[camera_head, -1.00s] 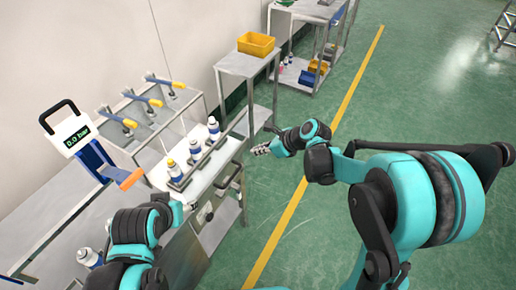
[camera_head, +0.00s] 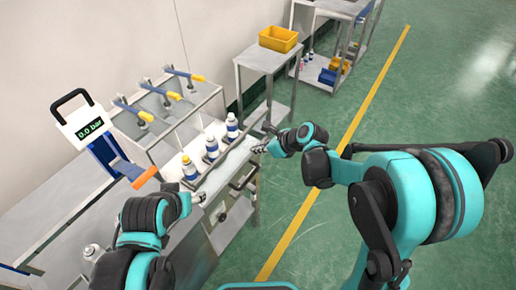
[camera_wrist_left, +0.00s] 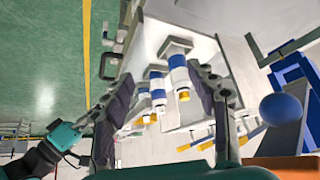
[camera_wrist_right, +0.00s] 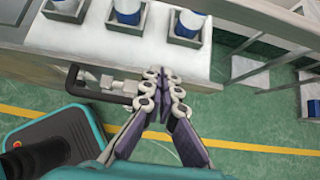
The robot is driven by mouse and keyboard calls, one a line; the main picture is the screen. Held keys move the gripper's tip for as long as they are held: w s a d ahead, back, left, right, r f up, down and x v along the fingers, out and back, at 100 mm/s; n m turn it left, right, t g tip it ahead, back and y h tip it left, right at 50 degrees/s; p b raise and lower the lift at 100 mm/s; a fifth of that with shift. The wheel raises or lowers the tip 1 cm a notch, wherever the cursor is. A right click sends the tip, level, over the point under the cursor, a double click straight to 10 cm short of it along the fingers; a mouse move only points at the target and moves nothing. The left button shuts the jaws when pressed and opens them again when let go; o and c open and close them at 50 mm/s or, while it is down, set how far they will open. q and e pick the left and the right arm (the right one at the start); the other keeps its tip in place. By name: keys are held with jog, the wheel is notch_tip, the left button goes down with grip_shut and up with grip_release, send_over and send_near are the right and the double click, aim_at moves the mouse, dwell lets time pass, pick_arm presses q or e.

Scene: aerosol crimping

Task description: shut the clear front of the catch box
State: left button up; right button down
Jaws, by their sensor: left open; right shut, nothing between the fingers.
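I cannot single out the clear front of the catch box with certainty. A black handle (camera_head: 244,180) is on the bench front and also shows in the right wrist view (camera_wrist_right: 98,88). My right gripper (camera_head: 258,148) is shut and empty beside the bench's right edge; in the right wrist view its fingertips (camera_wrist_right: 162,75) overlap that edge. My left gripper (camera_head: 198,198) is by the bench front; its open fingers (camera_wrist_left: 165,72) show in its wrist view.
Three blue-and-white cans (camera_head: 211,147) stand in holders along the bench. A gauge (camera_head: 88,130) reading 0.0 bar is at left. A steel side table with a yellow bin (camera_head: 278,38) stands behind. Green floor (camera_head: 320,235) is free at right.

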jog(key=w+a, duration=0.3)
jog(key=a, duration=0.2)
jog(key=w+a, duration=0.4)
jog(key=a, duration=0.1)
jog(key=w+a, duration=0.4)
jog(key=a, duration=0.1)
jog(key=shift+w+a, duration=0.2)
jog(key=shift+a, duration=0.15)
pick_arm(q)
jog(key=shift+d+f, duration=0.1)
pick_arm(e)
jog(key=shift+r, duration=0.1)
jog(key=shift+w+a, duration=0.1)
jog(key=shift+r, duration=0.1)
